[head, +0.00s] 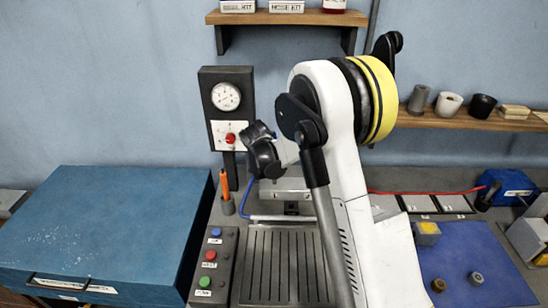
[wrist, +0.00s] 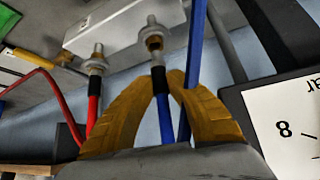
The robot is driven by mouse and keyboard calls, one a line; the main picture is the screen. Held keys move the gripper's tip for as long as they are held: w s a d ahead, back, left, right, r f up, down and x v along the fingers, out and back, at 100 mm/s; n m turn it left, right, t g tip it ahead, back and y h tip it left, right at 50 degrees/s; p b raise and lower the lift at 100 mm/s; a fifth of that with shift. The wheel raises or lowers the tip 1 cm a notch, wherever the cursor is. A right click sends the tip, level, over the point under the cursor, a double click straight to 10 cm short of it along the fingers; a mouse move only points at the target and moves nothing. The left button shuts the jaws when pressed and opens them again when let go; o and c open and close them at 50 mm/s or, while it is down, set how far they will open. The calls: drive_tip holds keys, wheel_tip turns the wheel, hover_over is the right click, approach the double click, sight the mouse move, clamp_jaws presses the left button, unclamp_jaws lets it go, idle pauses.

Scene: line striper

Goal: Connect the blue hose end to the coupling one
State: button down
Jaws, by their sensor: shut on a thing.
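In the wrist view my gripper (wrist: 166,80) has its two yellow fingers closed around the blue hose end (wrist: 158,78), a black sleeve on blue hose. The sleeve points at a metal coupling (wrist: 153,40) on the pale block (wrist: 110,24). The sleeve's tip is in line with the coupling and close to it; I cannot tell whether it is seated. Another stretch of blue hose (wrist: 196,50) passes just right of the fingers. In the head view the blue hose (head: 245,200) hangs beside the panel post, and my arm hides the fingers and coupling.
A red hose (wrist: 93,108) is on the neighbouring coupling (wrist: 96,62), left of the fingers. A pressure gauge (wrist: 285,120) is close on the right; its panel (head: 226,110) stands at the wall. A blue cabinet lid (head: 100,225) and a button box (head: 212,265) are at left.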

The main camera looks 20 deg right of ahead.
drive_tip(key=shift+f+b, duration=0.8)
drive_tip(key=shift+f, duration=0.1)
idle(0.8)
drive_tip(key=shift+f+b, duration=0.3)
drive_tip(key=shift+f, duration=0.05)
drive_tip(key=shift+f+b, duration=0.3)
drive_tip(key=c, duration=1)
unclamp_jaws()
drive_tip(key=shift+o, duration=0.2)
drive_tip(key=shift+r, duration=0.1)
drive_tip(key=p+v, duration=0.2)
drive_tip(key=v, duration=0.5)
